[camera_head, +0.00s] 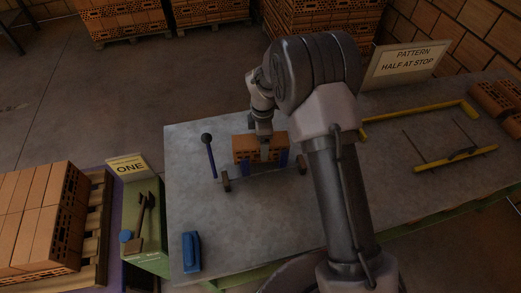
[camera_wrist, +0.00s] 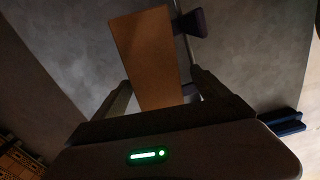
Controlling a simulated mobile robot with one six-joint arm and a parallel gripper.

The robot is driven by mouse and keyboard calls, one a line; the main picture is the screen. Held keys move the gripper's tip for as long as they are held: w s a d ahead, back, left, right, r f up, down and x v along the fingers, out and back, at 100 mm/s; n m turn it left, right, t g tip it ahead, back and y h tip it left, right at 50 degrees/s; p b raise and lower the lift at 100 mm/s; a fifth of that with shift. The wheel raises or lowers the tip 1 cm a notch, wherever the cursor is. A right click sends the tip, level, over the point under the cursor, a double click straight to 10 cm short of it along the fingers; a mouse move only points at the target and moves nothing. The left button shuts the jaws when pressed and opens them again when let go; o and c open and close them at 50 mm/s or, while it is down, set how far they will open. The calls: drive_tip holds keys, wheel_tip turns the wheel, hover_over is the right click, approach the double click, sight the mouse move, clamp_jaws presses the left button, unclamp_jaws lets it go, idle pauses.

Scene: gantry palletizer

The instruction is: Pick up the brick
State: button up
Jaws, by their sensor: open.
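The brick (camera_head: 243,146) is orange-brown with holes in its side and rests on the grey table (camera_head: 190,215), close to blue blocks. In the wrist view the brick (camera_wrist: 148,55) shows its plain face, with its lower end between the fingers. My gripper (camera_head: 266,152) is over the brick in the head view and hides part of it. In the wrist view my gripper (camera_wrist: 161,80) is open, one finger on each side of the brick; whether they touch it, I cannot tell.
A blue item (camera_head: 192,252) lies at the front. Yellow bars (camera_head: 420,124) lie right. A brick stack (camera_head: 40,215) is left.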

drive_tip(key=f, duration=0.1)
drive_tip(key=f+b, duration=0.1)
drive_tip(key=f, duration=0.1)
drive_tip(key=f+b, duration=0.1)
drive_tip(key=f, duration=0.1)
drive_tip(key=shift+w+a+f, duration=0.1)
drive_tip(key=shift+w+a, duration=0.15)
drive_tip(key=shift+a, duration=0.05)
drive_tip(key=shift+c, duration=0.9)
drive_tip(key=shift+r, duration=0.2)
clamp_jaws()
